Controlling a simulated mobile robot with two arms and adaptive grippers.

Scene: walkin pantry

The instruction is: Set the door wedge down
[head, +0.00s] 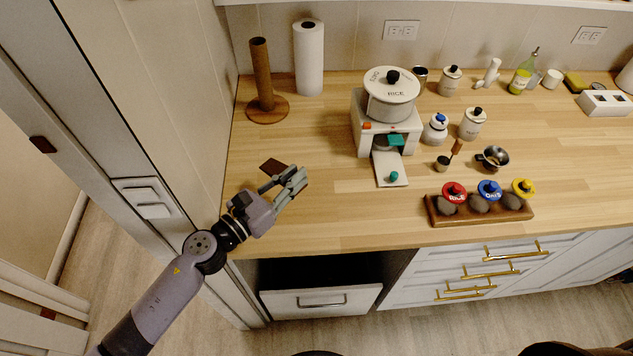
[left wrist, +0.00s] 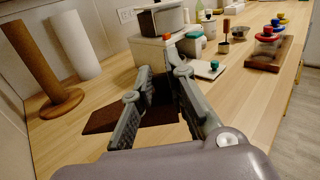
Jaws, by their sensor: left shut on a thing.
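The door wedge (head: 272,166) is a dark brown, flat piece. My left gripper (head: 292,181) is shut on it over the left part of the wooden counter. In the left wrist view, the wedge (left wrist: 104,119) shows between and beside the gripper's fingers (left wrist: 160,84), which hide part of it. It is low over the counter or touching it; I cannot tell which. My right gripper is not in view.
The wooden counter (head: 315,150) is clear around the wedge. A brown post on a round base (head: 265,112) and a paper towel roll (head: 309,60) stand behind. A white dispenser with a rice pot (head: 391,100) stands right. A rack (head: 525,210) with several lidded jars lies near the front edge.

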